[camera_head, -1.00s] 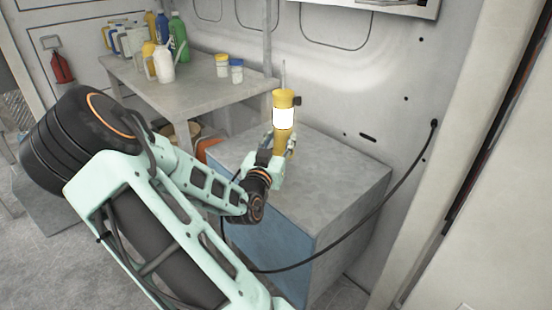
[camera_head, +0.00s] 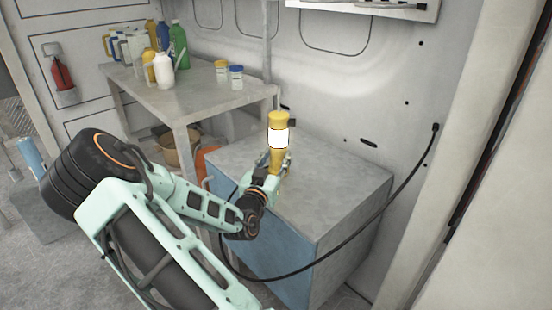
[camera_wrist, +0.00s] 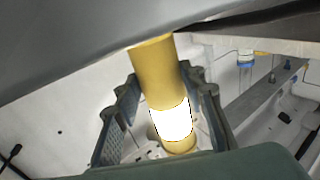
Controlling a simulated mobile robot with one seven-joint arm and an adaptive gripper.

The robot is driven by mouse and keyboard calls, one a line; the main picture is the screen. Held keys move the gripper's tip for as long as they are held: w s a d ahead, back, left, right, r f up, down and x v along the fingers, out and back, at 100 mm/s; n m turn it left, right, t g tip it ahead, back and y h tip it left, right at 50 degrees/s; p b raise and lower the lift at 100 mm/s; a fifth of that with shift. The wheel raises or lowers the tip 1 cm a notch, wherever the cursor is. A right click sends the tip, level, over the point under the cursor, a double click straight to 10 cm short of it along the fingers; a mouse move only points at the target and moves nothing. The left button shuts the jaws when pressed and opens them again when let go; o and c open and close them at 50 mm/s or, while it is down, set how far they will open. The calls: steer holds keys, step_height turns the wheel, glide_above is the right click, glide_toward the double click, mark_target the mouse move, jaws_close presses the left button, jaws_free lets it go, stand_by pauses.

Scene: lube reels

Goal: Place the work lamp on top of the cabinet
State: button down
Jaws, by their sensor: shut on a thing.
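The work lamp is a yellow cylinder with a glowing white band (camera_head: 278,138). It stands roughly upright in my gripper (camera_head: 277,162), which is shut on its lower yellow part. In the wrist view the lamp (camera_wrist: 155,70) runs between the two finger pads of my gripper (camera_wrist: 160,110). The cabinet has a grey top (camera_head: 335,180) and a blue front (camera_head: 265,240). The gripper and lamp are over the left part of the cabinet top in the head view. My gripper hides the lamp's lower end, so I cannot tell whether it touches the top.
A black cable (camera_head: 385,215) runs from the wall and hangs in front of the cabinet. A grey table (camera_head: 180,95) with several bottles and two small tubs (camera_head: 236,74) stands at the left. The right part of the cabinet top is clear.

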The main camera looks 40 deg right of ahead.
steer(key=c, duration=1.2)
jaws_free()
steer(key=shift+c, duration=0.2)
steer(key=p+v, duration=0.1)
steer(key=v, duration=1.1)
steer(key=shift+r+p, duration=0.1)
steer(key=shift+p, duration=0.3)
